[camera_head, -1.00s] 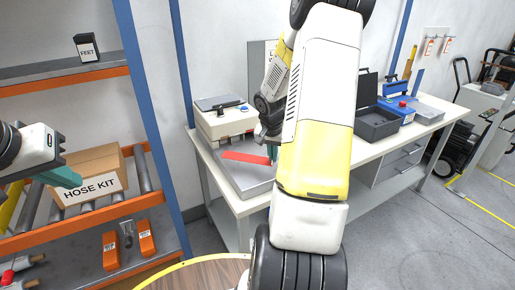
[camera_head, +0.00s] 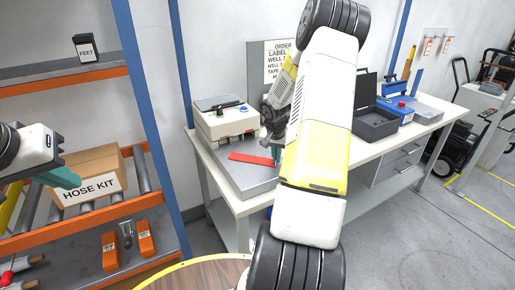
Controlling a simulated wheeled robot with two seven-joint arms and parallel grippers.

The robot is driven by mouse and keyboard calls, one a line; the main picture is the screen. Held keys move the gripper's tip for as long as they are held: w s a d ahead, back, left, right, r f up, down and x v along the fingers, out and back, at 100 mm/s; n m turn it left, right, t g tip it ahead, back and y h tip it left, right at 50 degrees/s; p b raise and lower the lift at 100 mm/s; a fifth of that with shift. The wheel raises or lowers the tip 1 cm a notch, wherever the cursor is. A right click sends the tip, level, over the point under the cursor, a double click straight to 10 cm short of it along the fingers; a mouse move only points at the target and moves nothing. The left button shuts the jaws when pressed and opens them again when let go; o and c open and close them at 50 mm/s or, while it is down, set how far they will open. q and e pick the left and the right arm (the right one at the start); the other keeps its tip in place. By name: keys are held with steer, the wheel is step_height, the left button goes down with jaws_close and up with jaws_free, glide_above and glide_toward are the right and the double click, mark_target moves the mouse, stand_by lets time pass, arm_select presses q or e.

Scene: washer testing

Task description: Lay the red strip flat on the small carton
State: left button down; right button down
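The red strip (camera_head: 250,158) shows on or just above the grey metal plate of a bench device; the exact gap is unclear. My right gripper (camera_head: 275,156) is at the strip's right end, its teal fingers mostly hidden behind my own arm. I cannot tell whether it grips the strip. My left gripper (camera_head: 62,177) is at the left edge, with a teal finger in front of the brown carton marked HOSE KIT (camera_head: 100,168); its opening is unclear. A small dark box marked FEET (camera_head: 87,48) stands on the upper shelf.
The grey plate (camera_head: 240,182) sits at the left end of the white workbench (camera_head: 378,149). A beige device (camera_head: 222,119) stands behind it, with an order sign (camera_head: 278,62) on a panel. A dark open bin (camera_head: 374,124) is further right. An orange-edged shelf rack (camera_head: 60,229) stands at left.

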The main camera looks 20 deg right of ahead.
steer(key=c, duration=1.7)
jaws_free()
